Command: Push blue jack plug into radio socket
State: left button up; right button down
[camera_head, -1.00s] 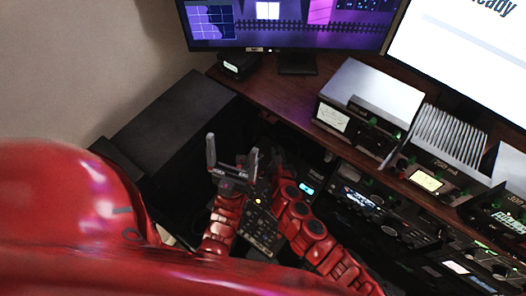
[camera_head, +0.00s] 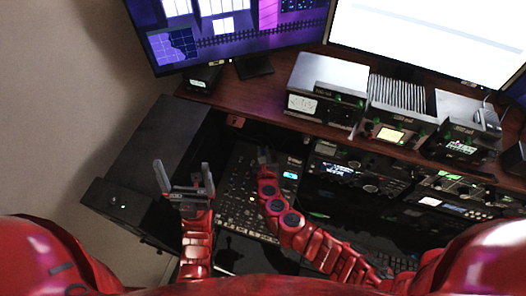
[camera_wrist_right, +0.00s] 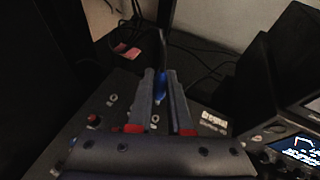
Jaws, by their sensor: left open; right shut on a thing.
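My right gripper (camera_head: 266,156) is over the far end of the black panel with knobs and small lights (camera_head: 240,190). In the right wrist view its fingers (camera_wrist_right: 161,75) are shut on the blue jack plug (camera_wrist_right: 160,88). Only a small blue part shows between the fingers, with a dark slim piece rising above it. Several small round sockets or knobs (camera_wrist_right: 111,101) show on the panel around the fingers. I cannot tell whether the plug touches a socket. My left gripper (camera_head: 183,178) is open and empty, left of the panel.
A dark box (camera_head: 150,150) stands at the left. Radios with lit displays (camera_head: 345,168) fill the lower shelf at the right. Metal-cased units (camera_head: 325,80) and monitors (camera_head: 235,30) stand on the wooden desk (camera_head: 260,105). Loose cables (camera_wrist_right: 200,50) lie behind the panel.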

jog(key=f, duration=0.1)
jog(key=f+b, duration=0.2)
jog(key=shift+w+d, duration=0.2)
jog(key=shift+w, duration=0.05)
notch_tip(320, 180, down, 2)
jog(key=shift+a+f+b, duration=0.1)
jog(key=shift+b, duration=0.9)
jog(key=shift+w+f, duration=0.1)
dwell(0.5)
jog(key=shift+w+f+b, duration=0.15)
jog(key=shift+f+b, duration=1.35)
jog(key=shift+f, duration=0.3)
jog(key=c, duration=0.8)
grip_release()
jog(key=shift+o, duration=0.2)
jog(key=b+v, duration=0.4)
jog(key=v, duration=1.2)
jog(key=shift+f, duration=0.1)
jog(key=shift+v, duration=0.75)
